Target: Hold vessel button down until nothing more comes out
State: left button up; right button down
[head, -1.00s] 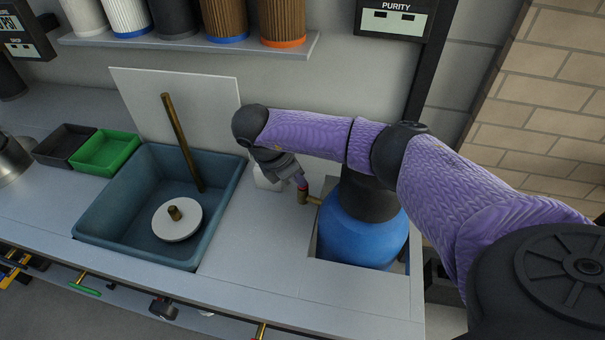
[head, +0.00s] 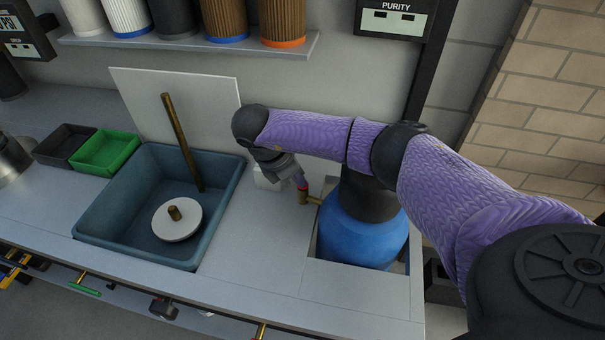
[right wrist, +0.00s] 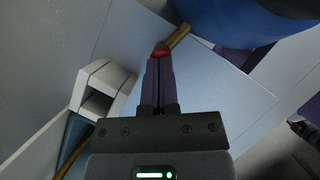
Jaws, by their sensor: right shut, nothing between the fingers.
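The blue vessel (head: 352,236) with a dark top sits in a recess at the right of the counter. A brass fitting (head: 309,198) sticks out from its left side and carries a red button (head: 302,187). My right gripper (head: 302,183) points down at the button, and its fingertips appear to touch it. In the right wrist view the shut purple fingers (right wrist: 160,82) end at the red button (right wrist: 160,51), with nothing between them. The fingertips partly hide the button. My left gripper is not in view.
A teal sink (head: 120,244) with a brass pipe (head: 180,135) and a white disc (head: 190,225) lies to the left. A green bin (head: 106,153) and a black bin (head: 62,143) stand beyond it. A white block (head: 266,181) stands behind my right gripper.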

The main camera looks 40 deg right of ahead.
jog(key=p+v, duration=0.4)
jog(key=v, duration=0.3)
jog(key=shift+p, duration=0.4)
